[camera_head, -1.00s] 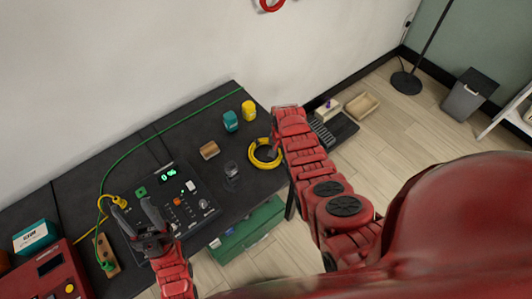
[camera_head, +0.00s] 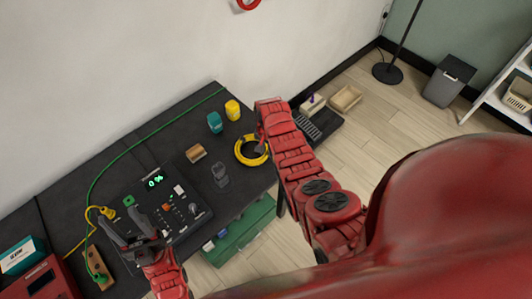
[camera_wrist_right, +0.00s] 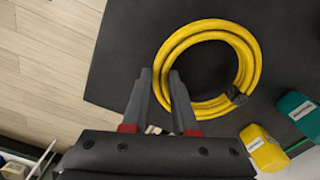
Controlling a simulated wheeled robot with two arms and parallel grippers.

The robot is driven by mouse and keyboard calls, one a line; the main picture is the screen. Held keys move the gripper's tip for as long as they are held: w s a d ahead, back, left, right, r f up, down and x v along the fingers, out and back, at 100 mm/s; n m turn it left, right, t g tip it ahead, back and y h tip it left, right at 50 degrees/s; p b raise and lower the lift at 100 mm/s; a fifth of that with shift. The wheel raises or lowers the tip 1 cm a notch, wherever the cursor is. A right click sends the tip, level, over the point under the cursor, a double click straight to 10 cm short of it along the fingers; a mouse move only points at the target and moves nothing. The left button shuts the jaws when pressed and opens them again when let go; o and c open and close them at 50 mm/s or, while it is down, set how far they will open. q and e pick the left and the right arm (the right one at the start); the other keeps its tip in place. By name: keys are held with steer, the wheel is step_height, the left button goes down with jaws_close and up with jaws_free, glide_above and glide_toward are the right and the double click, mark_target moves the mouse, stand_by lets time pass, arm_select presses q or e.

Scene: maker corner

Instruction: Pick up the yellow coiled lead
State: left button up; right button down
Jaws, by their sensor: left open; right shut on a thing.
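The yellow coiled lead (camera_head: 241,160) is at the right end of the black workbench, a ring with a dark tie. It also fills the upper middle of the right wrist view (camera_wrist_right: 252,62). My right gripper (camera_wrist_right: 163,78) is shut on the left side of the ring, with the strands between its fingertips. I cannot tell whether the ring touches the bench. In the head view my right arm partly covers the ring. My left gripper (camera_head: 124,226) is open and empty over the left part of the black control panel (camera_head: 180,225).
A teal jar (camera_head: 214,122) and a yellow jar (camera_head: 232,111) stand behind the ring. A wooden block (camera_head: 196,153) and a dark grey object (camera_head: 220,175) lie to its left. A green lead (camera_head: 128,151) runs along the bench. A green toolbox (camera_head: 240,238) is below the front edge.

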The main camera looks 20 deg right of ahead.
step_height(320, 180, up, 8)
steer(key=b, duration=0.3)
steer(key=shift+f, duration=0.2)
steer(key=shift+s+r, duration=0.1)
steer(key=shift+r, duration=0.3)
